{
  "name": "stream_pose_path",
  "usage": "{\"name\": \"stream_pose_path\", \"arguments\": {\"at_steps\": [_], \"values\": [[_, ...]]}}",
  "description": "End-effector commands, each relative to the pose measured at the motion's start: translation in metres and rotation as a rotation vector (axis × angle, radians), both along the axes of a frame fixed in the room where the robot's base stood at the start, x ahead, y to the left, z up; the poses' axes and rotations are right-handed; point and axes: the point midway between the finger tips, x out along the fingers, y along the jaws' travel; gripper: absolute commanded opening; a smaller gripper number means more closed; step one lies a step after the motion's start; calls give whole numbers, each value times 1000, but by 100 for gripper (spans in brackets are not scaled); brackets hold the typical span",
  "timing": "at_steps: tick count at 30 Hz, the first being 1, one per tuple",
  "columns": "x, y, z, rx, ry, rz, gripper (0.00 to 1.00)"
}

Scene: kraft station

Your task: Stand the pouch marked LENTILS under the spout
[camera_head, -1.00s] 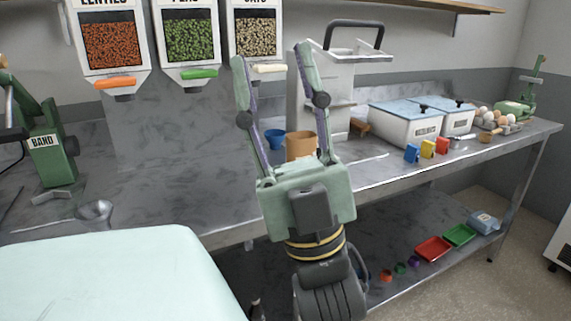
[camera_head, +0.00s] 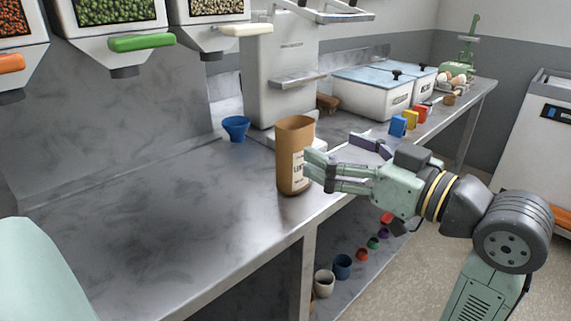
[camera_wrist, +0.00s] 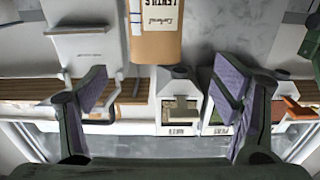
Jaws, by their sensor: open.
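The brown pouch (camera_head: 288,155) stands upright on the steel bench near its front edge; its white label is partly covered by my finger in the head view. In the wrist view the pouch (camera_wrist: 155,40) is at the top, its label upside down and reading LENTILS. My gripper (camera_head: 341,155) is open and empty to the right of the pouch. One finger overlaps the pouch's right side; I cannot tell if they touch. In the wrist view the spread fingers (camera_wrist: 165,92) have the pouch beyond them. The dark spout (camera_head: 11,97) with an orange handle (camera_head: 9,64) is at far left, under the orange-red-filled dispenser.
A blue funnel (camera_head: 236,127) stands behind the pouch, left of a white machine (camera_head: 283,75). Green-handled (camera_head: 142,43) and cream-handled (camera_head: 246,30) dispensers hang above. White lidded bins (camera_head: 372,95) and small coloured items stand farther right. The bench left of the pouch is clear.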

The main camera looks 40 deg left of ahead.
Motion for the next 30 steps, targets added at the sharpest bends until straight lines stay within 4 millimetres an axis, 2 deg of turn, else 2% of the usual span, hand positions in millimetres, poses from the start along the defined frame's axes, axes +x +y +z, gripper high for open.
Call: {"name": "stream_pose_path", "arguments": {"at_steps": [6,14,21,24,30], "values": [[2,36,1,-3,2,6,82],[6,58,1,-2,3,5,82],[13,92,1,-1,1,5,82],[14,99,0,-1,1,3,82],[15,100,0,-1,0,2,82]]}}
